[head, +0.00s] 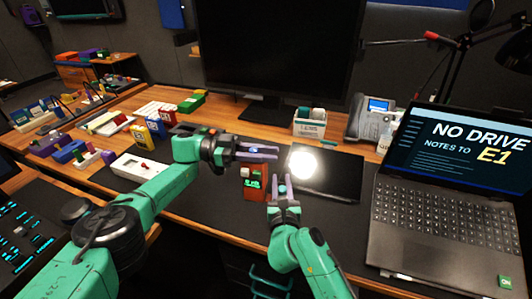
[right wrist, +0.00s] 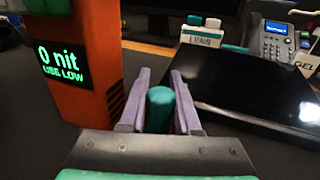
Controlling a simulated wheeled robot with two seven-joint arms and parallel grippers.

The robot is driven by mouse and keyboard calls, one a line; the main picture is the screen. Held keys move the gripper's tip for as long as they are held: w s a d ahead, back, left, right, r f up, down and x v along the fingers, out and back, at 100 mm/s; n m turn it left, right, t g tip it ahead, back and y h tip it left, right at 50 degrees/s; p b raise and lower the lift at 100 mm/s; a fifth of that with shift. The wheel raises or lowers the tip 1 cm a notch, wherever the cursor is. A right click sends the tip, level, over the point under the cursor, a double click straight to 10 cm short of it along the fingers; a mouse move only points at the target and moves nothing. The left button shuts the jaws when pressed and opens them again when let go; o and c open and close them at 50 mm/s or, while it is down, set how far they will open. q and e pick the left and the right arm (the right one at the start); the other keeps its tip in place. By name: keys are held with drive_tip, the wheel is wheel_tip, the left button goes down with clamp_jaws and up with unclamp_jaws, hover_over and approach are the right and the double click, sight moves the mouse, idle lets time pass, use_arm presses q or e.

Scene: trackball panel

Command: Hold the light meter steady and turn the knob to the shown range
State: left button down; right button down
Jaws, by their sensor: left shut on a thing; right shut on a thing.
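The light meter (head: 246,184) is an orange upright box on the dark mat; it fills the left of the right wrist view (right wrist: 90,88). Its green display (right wrist: 62,66) reads "0 nit" and "USE LOW". My left gripper (head: 260,152) is shut at the meter's top, its fingers lying across it; the contact is partly hidden. My right gripper (head: 283,190) is shut on the teal knob (right wrist: 160,108), which stands between its pale purple fingers to the right of the display. The knob's pointer and range marks cannot be seen.
A black flat panel (head: 338,178) with a bright glare lies right of the meter. A laptop (head: 440,215) reading "NO DRIVE NOTES TO E1" is at right.

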use_arm(q)
drive_tip(key=shift+f, duration=0.1)
drive_tip(key=c, duration=0.6)
unclamp_jaws()
drive_tip(key=shift+c, duration=0.2)
wheel_tip(320, 180, up, 10)
drive_tip(key=shift+d, duration=0.1)
